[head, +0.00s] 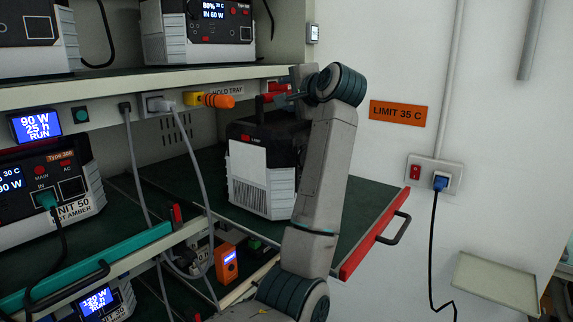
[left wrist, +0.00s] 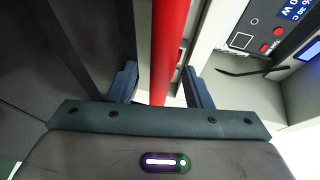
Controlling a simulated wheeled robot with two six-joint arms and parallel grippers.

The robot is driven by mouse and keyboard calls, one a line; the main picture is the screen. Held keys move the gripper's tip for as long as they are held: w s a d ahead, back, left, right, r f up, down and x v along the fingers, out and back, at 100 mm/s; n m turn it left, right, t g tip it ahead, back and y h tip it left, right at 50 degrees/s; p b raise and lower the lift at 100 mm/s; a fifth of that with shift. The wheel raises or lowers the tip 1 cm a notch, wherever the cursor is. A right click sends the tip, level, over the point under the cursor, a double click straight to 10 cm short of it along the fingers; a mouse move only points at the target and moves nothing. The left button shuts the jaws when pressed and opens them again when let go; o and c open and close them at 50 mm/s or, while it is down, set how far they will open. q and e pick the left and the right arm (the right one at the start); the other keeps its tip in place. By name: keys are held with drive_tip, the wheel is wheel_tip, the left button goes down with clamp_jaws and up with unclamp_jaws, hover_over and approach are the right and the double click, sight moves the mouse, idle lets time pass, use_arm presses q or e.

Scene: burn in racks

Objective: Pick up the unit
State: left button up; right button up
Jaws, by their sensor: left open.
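A black and white unit (head: 264,165) stands upright on the green surface of a pull-out tray (head: 345,215) in the rack, under the "HOLD TRAY" label. Its front is partly lit, and its right side is hidden behind my arm. My left gripper (head: 284,98) is at the top of the unit, pointing left. In the left wrist view, the open fingers (left wrist: 162,88) stand on either side of a red bar (left wrist: 166,45), apparently the unit's handle. Gaps show on both sides of the bar. My right gripper is not in view.
The tray's red front edge (head: 372,236) has a black pull handle. Another unit (head: 45,195) sits on the lower left shelf, with grey cables (head: 190,150) hanging beside it. The upper shelf (head: 150,84) is close to my gripper. A wall socket (head: 434,174) is at right.

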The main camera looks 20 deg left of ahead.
sight(282, 123)
use_arm(q)
drive_tip(key=shift+w+a+r, duration=0.1)
drive_tip(key=shift+w+a, duration=0.2)
drive_tip(key=shift+a, duration=0.15)
drive_tip(key=shift+w+a+f, duration=0.6)
drive_tip(key=shift+w+a, duration=0.25)
drive_tip(key=shift+s+d+r, duration=0.25)
drive_tip(key=shift+d, duration=0.15)
clamp_jaws()
drive_tip(key=shift+a, duration=0.1)
drive_tip(key=shift+r, duration=0.35)
drive_tip(key=shift+a, duration=0.1)
